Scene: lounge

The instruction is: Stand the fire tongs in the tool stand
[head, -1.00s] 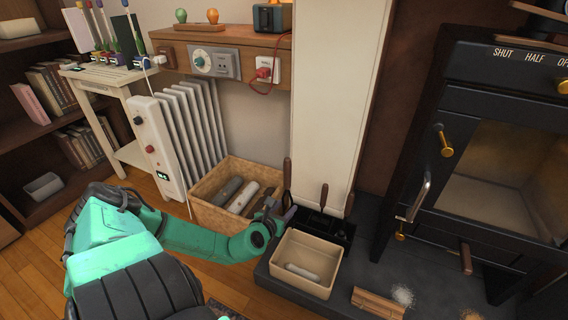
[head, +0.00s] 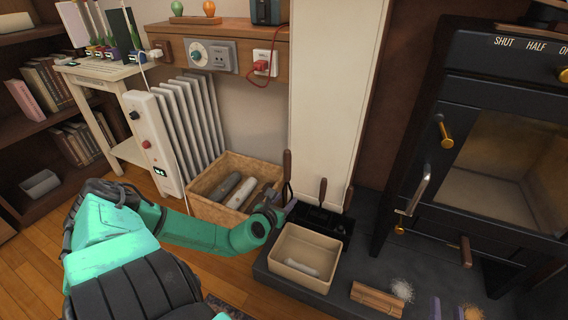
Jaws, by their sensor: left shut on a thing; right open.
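The black tool stand (head: 325,222) sits on the dark hearth beside the tall cream panel, with upright dark-handled tools in it. At its left end a taller tool with a brown handle and dark shaft, apparently the fire tongs (head: 287,164), stands upright. My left gripper (head: 284,208) is shut at this shaft, low down by the stand's left end. The tongs' lower end is hidden, so I cannot tell whether it is inside the stand.
A cream bin (head: 290,278) with a pale roll stands in front of the stand. A wicker log box (head: 208,205) is left of it. Wood pieces (head: 376,298) and white powder (head: 402,290) lie on the hearth. The black stove (head: 480,130) stands at right.

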